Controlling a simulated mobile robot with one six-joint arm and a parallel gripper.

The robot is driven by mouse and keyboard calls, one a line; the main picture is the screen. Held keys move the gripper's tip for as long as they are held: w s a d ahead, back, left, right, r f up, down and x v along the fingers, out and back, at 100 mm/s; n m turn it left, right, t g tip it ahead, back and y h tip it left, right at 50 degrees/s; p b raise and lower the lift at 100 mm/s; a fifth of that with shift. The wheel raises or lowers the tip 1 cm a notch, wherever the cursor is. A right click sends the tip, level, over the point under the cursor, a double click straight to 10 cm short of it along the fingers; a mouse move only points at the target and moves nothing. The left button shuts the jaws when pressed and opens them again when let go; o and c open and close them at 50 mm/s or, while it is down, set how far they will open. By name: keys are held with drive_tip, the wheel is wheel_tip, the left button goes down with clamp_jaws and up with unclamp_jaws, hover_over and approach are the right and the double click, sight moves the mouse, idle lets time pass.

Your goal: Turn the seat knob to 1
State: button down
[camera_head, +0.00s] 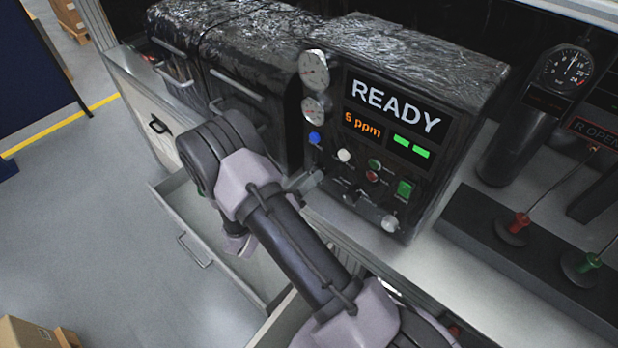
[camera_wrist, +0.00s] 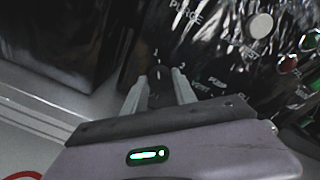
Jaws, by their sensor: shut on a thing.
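The seat knob (camera_wrist: 161,93) is a dark knob on the lower front of the black panel, between labels 1 and 2 printed above it in the wrist view. My gripper (camera_wrist: 161,88) is shut on the knob, with one pale finger on each side. In the head view my gripper (camera_head: 311,182) reaches the panel's lower left, and the knob is hidden there.
The panel (camera_head: 420,175) has a READY display (camera_head: 396,107), two gauges, a blue button (camera_head: 315,138), a white button (camera_head: 344,156) and a green switch (camera_head: 404,188). Open drawers lie below my arm. A cylinder with a gauge (camera_head: 566,70) stands at right.

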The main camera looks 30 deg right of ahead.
idle(0.4)
drive_tip(key=c, duration=1)
unclamp_jaws()
drive_tip(key=v, duration=1.7)
drive_tip(key=shift+a, duration=0.2)
drive_tip(key=shift+s, duration=0.1)
